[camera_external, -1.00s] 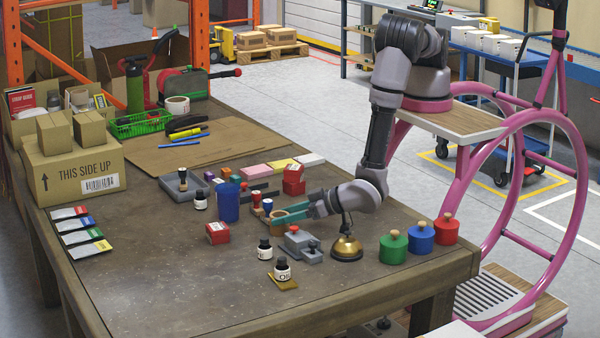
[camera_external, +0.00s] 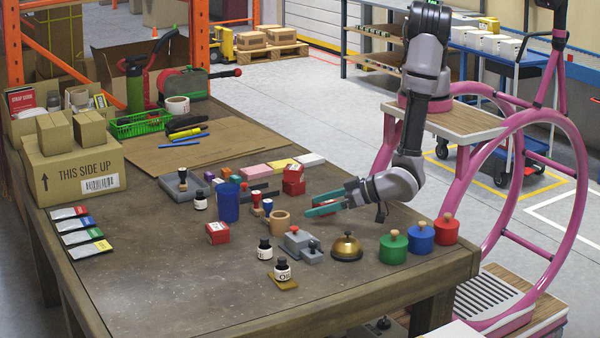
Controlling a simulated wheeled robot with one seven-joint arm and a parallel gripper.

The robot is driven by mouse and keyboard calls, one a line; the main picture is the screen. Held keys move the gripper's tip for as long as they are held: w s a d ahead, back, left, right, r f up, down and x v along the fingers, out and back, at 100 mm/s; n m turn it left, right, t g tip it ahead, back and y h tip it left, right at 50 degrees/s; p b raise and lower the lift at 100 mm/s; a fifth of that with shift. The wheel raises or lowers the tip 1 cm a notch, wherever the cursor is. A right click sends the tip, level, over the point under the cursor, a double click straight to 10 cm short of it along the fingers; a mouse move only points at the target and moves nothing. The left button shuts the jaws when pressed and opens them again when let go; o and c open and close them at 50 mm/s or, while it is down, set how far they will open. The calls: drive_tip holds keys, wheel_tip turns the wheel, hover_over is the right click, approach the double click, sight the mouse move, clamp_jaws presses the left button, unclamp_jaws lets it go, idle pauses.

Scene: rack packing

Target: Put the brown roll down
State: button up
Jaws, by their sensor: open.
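The fingers are clear of the roll and hold nothing. The roll is fully in view.
Around the roll stand a blue cup (camera_external: 228,203), a red box (camera_external: 293,187), grey blocks (camera_external: 297,241) and a brass bell (camera_external: 346,248). Green (camera_external: 393,248), blue and red weights stand near the right edge. The front left of the table (camera_external: 160,290) is clear.

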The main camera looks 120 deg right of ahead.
drive_tip(key=shift+v, duration=1.2)
drive_tip(key=w+a+r+y, duration=0.1)
drive_tip(key=w+r+y, duration=0.25)
drive_tip(key=r, duration=0.45)
drive_tip(key=w+r+y, duration=0.3)
drive_tip(key=w+r, duration=0.2)
drive_tip(key=r, duration=0.4)
drive_tip(key=s+d+r+n+y, duration=0.1)
drive_tip(key=s+d+r+y, duration=0.15)
drive_tip(key=r, duration=0.65)
drive_tip(key=s+d+r+y, duration=0.1)
drive_tip(key=r+y, duration=0.2)
drive_tip(key=r, duration=0.5)
drive_tip(key=s+d+r+n+y, duration=0.1)
drive_tip(key=s+d+r, duration=0.35)
drive_tip(key=s, duration=0.25)
drive_tip(key=s+d+r+n+y, duration=0.1)
drive_tip(key=s+d+r+n, duration=0.15)
drive_tip(key=s+r, duration=0.35)
drive_tip(key=s+d+g+h, duration=0.1)
drive_tip(key=s+d, duration=0.3)
drive_tip(key=s, duration=0.4)
drive_tip(key=s+d+g+h, duration=0.1)
drive_tip(key=s+d, duration=0.3)
drive_tip(key=s, duration=0.5)
drive_tip(key=shift+d+g, duration=0.3)
drive_tip(key=shift+d, duration=0.05)
